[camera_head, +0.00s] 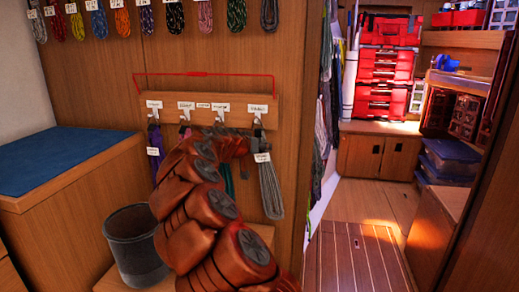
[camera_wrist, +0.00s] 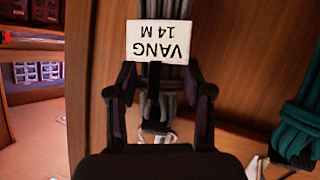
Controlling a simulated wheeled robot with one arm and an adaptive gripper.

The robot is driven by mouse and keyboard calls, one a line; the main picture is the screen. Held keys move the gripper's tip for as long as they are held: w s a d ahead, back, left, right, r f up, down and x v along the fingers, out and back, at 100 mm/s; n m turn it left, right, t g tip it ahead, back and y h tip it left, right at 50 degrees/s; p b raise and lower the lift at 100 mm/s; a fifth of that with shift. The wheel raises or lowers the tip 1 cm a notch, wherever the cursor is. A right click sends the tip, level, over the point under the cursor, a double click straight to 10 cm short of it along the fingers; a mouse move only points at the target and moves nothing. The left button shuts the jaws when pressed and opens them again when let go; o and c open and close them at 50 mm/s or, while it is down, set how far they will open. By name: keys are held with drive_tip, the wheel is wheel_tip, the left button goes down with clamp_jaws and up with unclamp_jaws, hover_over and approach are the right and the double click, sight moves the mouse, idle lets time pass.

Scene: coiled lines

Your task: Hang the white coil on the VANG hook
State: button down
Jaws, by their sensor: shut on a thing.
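The pale grey-white coil (camera_head: 270,190) hangs down below the rightmost hook (camera_head: 258,122) on the wooden hook board. Its tag reads VANG 14 M, upside down in the wrist view. My gripper (camera_wrist: 156,88) is shut on the coil (camera_wrist: 178,88) just by the tag, with a finger on each side. A pale metal hook part (camera_wrist: 168,136) shows close to the coil's end in the wrist view. I cannot tell whether the loop is over the hook. In the head view my arm covers much of the gripper, and the hook labels are too small to read.
A teal coil (camera_wrist: 302,118) hangs close beside my gripper, and a purple coil (camera_head: 155,140) hangs at the board's left. A red bar frame (camera_head: 205,75) runs above the hooks. A grey bin (camera_head: 135,245) stands below. Open floor lies to the right.

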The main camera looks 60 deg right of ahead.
drive_tip(key=shift+s+d+f, duration=0.1)
drive_tip(key=shift+s, duration=0.1)
drive_tip(key=c, duration=0.7)
unclamp_jaws()
drive_tip(key=o, duration=0.3)
drive_tip(key=shift+w, duration=0.1)
drive_tip(key=shift+a+r, duration=0.2)
drive_tip(key=shift+a, duration=0.3)
drive_tip(key=v, duration=1.1)
